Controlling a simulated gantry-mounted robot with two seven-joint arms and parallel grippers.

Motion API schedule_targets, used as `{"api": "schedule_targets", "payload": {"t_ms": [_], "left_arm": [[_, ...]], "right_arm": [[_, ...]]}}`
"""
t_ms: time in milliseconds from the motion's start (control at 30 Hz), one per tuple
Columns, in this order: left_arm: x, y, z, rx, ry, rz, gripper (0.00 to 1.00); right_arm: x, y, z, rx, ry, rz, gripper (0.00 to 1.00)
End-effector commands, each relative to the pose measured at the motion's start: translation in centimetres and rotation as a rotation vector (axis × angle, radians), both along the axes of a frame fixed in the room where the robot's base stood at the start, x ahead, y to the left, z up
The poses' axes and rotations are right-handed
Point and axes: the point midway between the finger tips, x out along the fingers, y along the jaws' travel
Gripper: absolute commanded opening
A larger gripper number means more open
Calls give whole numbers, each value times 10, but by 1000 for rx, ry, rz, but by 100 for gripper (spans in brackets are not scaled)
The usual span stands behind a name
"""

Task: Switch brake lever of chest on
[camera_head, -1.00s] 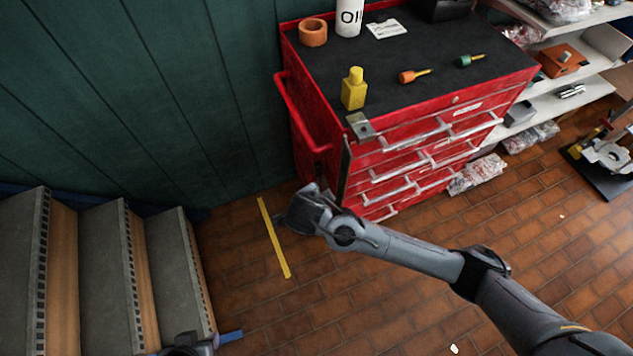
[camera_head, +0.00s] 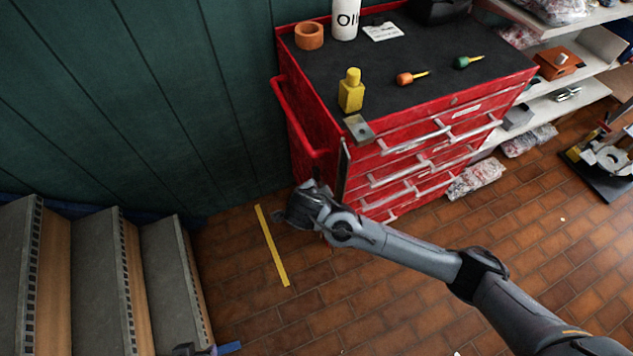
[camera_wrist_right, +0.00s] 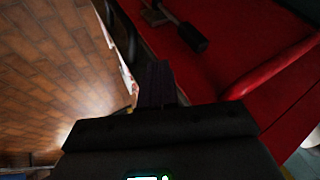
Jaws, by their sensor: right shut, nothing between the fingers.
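The red tool chest (camera_head: 310,130) stands against the green wall in the head view. My right gripper (camera_head: 292,214) is low beside the chest's near left corner, above the floor. In the right wrist view its fingers (camera_wrist_right: 156,84) are together and empty, in front of the chest's red side (camera_wrist_right: 230,50). A lever with a dark grip (camera_wrist_right: 190,36), which looks like the brake lever, lies on that side ahead of the fingertips, apart from them. I cannot make out the lever in the head view. A dark piece at the bottom edge may be my left gripper (camera_head: 185,350); its fingers are unclear.
A red side handle (camera_head: 290,115) juts from the chest's left side. Its top holds a yellow bottle (camera_head: 351,92), an orange tape roll (camera_head: 309,36) and screwdrivers (camera_head: 405,78). Steps (camera_head: 90,270) stand at left. The tiled floor around a yellow strip (camera_head: 271,245) is clear.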

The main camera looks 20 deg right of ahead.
Motion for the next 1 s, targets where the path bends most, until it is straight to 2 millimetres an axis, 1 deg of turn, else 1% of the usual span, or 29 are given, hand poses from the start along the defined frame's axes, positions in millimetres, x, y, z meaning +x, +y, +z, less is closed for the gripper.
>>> {"api": "schedule_targets", "payload": {"t_ms": [33, 100, 367, 500, 600, 800, 1000], "left_arm": [[0, -1, -4, -3, -1, 1, 43], [0, -1, -8, -5, 0, 4, 43], [0, -1, -20, -5, 0, 4, 43], [0, -1, -24, -3, -1, 2, 43], [0, 0, -26, 0, 0, 0, 43], [0, 2, -28, 8, 0, -5, 43], [0, 2, -28, 8, 0, -6, 43]], "right_arm": [[5, -4, -10, -1, 2, -3, 0], [11, -8, -21, -1, 3, -3, 0], [34, -25, -58, -1, 1, -3, 0], [54, -23, -57, 2, -1, -2, 0], [64, -23, -56, 1, -2, -1, 0], [73, -22, -55, 1, 0, 0, 0], [74, -22, -55, 1, 1, -1, 0]]}}
